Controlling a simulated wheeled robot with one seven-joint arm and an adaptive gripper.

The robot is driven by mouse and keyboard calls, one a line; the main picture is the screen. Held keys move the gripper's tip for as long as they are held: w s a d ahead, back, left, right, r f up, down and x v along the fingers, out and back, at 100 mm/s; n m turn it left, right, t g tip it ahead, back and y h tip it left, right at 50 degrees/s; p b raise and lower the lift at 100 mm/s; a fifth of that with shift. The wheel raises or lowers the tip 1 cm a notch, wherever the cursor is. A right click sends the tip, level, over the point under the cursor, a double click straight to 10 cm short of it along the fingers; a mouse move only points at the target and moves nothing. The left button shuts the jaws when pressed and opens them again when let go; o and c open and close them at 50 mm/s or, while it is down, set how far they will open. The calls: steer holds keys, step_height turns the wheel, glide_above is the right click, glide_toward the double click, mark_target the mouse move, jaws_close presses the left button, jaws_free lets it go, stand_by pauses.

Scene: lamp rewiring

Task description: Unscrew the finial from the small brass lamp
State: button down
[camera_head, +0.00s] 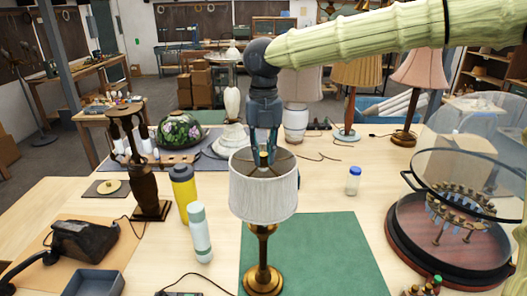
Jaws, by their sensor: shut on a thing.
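The small brass lamp (262,245) stands upright on the green mat (325,250), with its white pleated drum shade (264,190) on top. My gripper (264,157) points straight down from above, with its fingertips at the top opening of the shade. The fingers are shut on the finial at the shade's centre. The finial itself is mostly hidden between the fingers. Thin spokes of the shade's fitting show inside the rim.
A yellow bottle (184,193) and a pale mint bottle (200,234) stand left of the lamp. A small blue-capped jar (353,180) stands to the right. A glass-domed case (450,230) is at far right. Other lamps (415,80) stand behind. The mat's right side is clear.

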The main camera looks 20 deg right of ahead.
steer(key=shift+n, duration=0.5)
steer(key=c, duration=1.3)
jaws_free()
steer(key=shift+o, duration=0.2)
